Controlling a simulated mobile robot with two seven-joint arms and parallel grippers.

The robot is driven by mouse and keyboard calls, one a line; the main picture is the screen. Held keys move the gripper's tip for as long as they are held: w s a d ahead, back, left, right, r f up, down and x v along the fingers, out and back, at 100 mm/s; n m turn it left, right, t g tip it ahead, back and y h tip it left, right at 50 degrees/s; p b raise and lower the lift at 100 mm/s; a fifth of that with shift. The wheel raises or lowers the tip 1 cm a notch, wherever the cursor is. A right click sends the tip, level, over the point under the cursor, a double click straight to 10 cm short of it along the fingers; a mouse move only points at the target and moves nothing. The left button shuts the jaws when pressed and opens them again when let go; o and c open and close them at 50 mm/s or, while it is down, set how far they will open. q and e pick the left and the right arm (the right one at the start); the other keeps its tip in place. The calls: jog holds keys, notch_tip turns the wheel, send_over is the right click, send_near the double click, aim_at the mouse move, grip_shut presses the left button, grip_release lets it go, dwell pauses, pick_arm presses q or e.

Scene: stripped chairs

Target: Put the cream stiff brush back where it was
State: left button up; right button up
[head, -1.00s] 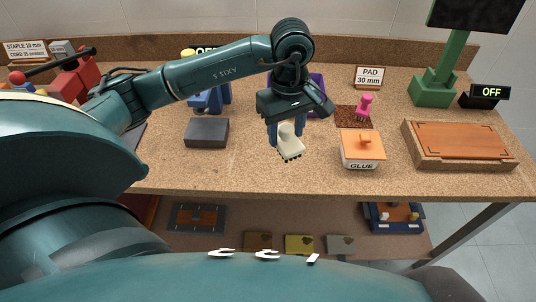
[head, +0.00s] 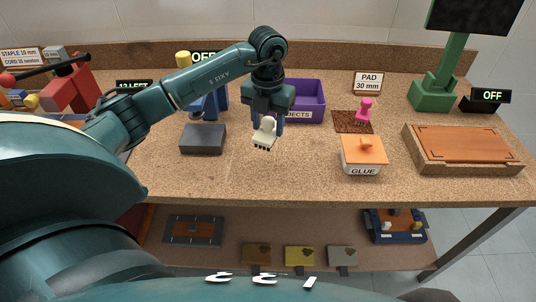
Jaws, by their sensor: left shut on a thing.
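The cream stiff brush (head: 264,131) hangs below my left gripper (head: 267,118), bristles down and slightly tilted. My left gripper is shut on it, above the middle of the workbench, in front of the purple bin (head: 306,103). The gap between the bristles and the bench top is hard to judge. The fingertips are partly hidden behind the brush. A pink brush (head: 364,110) stands on a dark brown mat (head: 349,124) to the right. My right gripper is not in view.
A glue box (head: 362,158) with an orange lid stands right of the brush. A dark grey block (head: 203,139) lies to the left. A wooden tray (head: 465,163) is at the right. The bench (head: 250,178) is clear in front. Several parts lie on the lower shelf.

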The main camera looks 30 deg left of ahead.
aim_at(268, 136)
pick_arm(q)
notch_tip(268, 136, down, 5)
jog(key=shift+r, duration=0.2)
notch_tip(268, 136, down, 3)
jog(key=shift+f+p, duration=0.1)
jog(key=shift+p, duration=0.25)
jog(key=shift+f, duration=0.1)
jog(key=shift+f, duration=0.15)
jog(key=o, duration=0.9)
